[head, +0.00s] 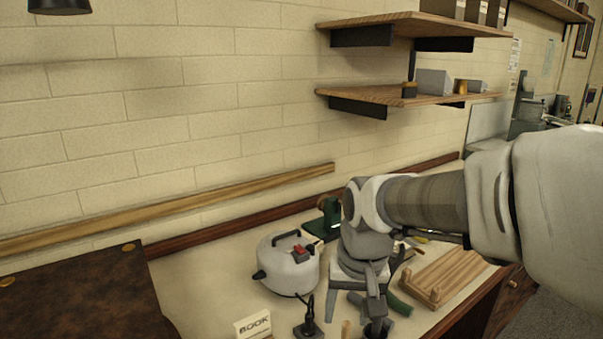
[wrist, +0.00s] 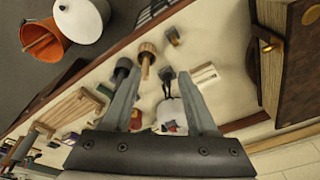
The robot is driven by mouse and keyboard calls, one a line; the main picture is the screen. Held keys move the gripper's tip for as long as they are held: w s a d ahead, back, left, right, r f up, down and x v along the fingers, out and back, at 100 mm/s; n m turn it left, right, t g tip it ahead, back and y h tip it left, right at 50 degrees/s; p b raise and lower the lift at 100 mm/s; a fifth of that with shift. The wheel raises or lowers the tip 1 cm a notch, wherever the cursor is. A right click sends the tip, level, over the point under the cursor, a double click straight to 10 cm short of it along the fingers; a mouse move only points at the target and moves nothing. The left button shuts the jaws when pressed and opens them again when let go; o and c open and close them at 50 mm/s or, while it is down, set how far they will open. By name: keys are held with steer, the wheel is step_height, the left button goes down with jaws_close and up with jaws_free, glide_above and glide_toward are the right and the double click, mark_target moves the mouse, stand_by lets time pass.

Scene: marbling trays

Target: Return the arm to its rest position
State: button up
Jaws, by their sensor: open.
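My gripper (head: 355,308) hangs over the bench at the end of my arm in the head view, pointing down. In the wrist view its two fingers (wrist: 160,78) are spread well apart, with nothing held between them. Beyond them lie the bench top and a wooden-handled tool (wrist: 146,52). A white rounded pot (head: 288,268) with a black handle and a red part on top stands left of the gripper. It also shows in the wrist view (wrist: 170,117), partly behind the fingers. My arm hides part of the bench.
A slatted wooden rack (head: 440,277) lies right of the gripper. Wall shelves (head: 410,95) hang behind. An orange bucket (wrist: 42,40) is on the floor.

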steer(key=s+d+r+t, duration=0.3)
steer(key=s+d, duration=0.3)
steer(key=s, duration=0.6)
steer(key=shift+s+d+r+n+h, duration=0.2)
steer(key=shift+s+r+n+h, duration=0.1)
steer(key=shift+r, duration=0.3)
steer(key=shift+c, duration=0.7)
steer(key=shift+a, duration=0.15)
